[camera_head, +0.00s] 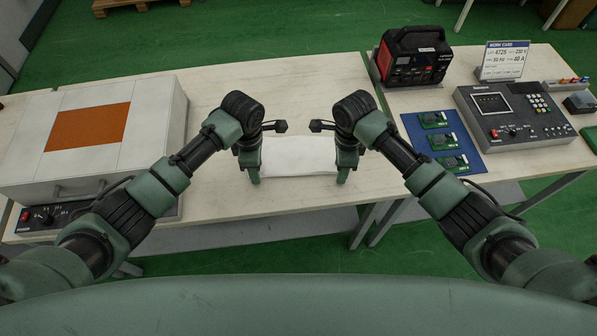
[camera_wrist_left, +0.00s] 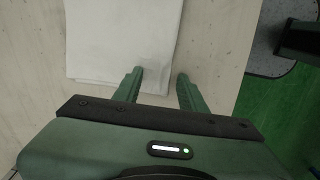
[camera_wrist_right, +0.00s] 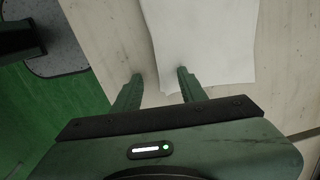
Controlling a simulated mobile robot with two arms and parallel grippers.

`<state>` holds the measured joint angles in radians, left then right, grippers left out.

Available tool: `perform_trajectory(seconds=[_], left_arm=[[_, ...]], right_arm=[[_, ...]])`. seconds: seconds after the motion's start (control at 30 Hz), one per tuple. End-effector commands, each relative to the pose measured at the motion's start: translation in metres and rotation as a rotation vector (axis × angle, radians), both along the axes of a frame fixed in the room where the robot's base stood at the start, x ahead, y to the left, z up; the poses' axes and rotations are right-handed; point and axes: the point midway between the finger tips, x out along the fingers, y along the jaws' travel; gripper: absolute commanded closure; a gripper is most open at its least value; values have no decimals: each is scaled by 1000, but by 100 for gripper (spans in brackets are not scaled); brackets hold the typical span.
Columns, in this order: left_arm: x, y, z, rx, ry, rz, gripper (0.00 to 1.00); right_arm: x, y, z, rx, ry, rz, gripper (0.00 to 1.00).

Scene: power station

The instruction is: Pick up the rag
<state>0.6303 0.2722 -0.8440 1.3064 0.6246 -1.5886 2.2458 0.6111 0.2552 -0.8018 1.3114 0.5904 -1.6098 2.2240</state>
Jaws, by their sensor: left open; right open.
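The rag (camera_head: 298,157) is a flat white folded cloth on the wooden table, between my two grippers in the head view. My left gripper (camera_head: 251,178) is at its left end and my right gripper (camera_head: 345,176) at its right end. In the left wrist view the rag (camera_wrist_left: 122,38) lies ahead, and the open left fingers (camera_wrist_left: 160,80) point at its near corner, with one finger over its edge. In the right wrist view the rag (camera_wrist_right: 205,40) lies ahead of the open right fingers (camera_wrist_right: 160,76), one finger overlapping its edge. Both grippers hold nothing.
A large white case (camera_head: 85,130) with an orange panel stands on the left. On the right are a blue mat (camera_head: 445,143) with green boards, a control panel (camera_head: 511,118), a red-and-black device (camera_head: 412,57) and a work card (camera_head: 502,60). The table behind the rag is clear.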

Motion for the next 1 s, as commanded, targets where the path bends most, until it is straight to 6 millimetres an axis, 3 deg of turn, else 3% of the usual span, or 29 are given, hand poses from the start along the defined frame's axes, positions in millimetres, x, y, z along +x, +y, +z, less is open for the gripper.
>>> perform_trajectory(seconds=[0.27,0.57,1.0], left_arm=[[0,0,0,0,1,0,58],[0,0,0,0,1,0,98],[-1,0,0,1,2,0,100]], right_arm=[[0,0,-3,1,1,-1,58],[0,0,-3,0,1,0,99],[-1,-1,-4,-1,3,0,100]])
